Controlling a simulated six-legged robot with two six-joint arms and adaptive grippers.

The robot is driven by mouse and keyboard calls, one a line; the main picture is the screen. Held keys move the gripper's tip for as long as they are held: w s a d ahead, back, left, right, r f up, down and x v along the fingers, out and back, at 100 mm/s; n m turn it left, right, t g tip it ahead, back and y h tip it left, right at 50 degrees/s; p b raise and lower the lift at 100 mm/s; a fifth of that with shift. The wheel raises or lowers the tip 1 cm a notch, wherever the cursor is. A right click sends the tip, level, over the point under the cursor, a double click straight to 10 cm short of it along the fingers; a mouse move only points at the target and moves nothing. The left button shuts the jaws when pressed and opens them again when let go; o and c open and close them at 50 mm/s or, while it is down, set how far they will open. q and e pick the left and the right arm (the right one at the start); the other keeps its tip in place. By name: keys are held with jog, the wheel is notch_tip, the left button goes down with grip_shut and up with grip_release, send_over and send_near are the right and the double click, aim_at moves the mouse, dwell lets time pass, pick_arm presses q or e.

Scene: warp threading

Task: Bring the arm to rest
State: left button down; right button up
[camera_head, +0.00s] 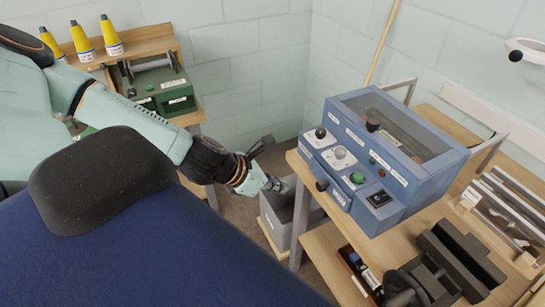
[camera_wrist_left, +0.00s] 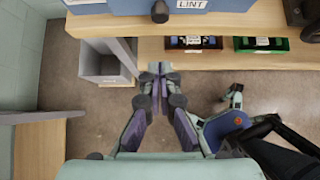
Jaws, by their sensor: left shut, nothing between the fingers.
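My left arm reaches in from the left in the head view. Its gripper (camera_head: 277,186) hangs in front of the left end of the wooden bench, above the grey bin. In the left wrist view the left gripper (camera_wrist_left: 160,72) has its fingertips together, with nothing between them. The floor and the bench edge lie beyond it. It touches nothing that I can see. My right gripper cannot be made out for certain in the head view.
A blue machine (camera_head: 385,160) with knobs and a clear lid stands on the bench (camera_head: 318,185). A grey open bin (camera_head: 275,215) stands on the floor. A green machine (camera_head: 160,92) and yellow cones (camera_head: 80,38) are at the back left. Small trays (camera_wrist_left: 262,44) sit on a shelf.

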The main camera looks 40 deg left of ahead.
pick_arm(q)
jog(key=p+v, duration=0.2)
jog(key=shift+s+r+p, duration=0.1)
jog(key=shift+p, duration=0.2)
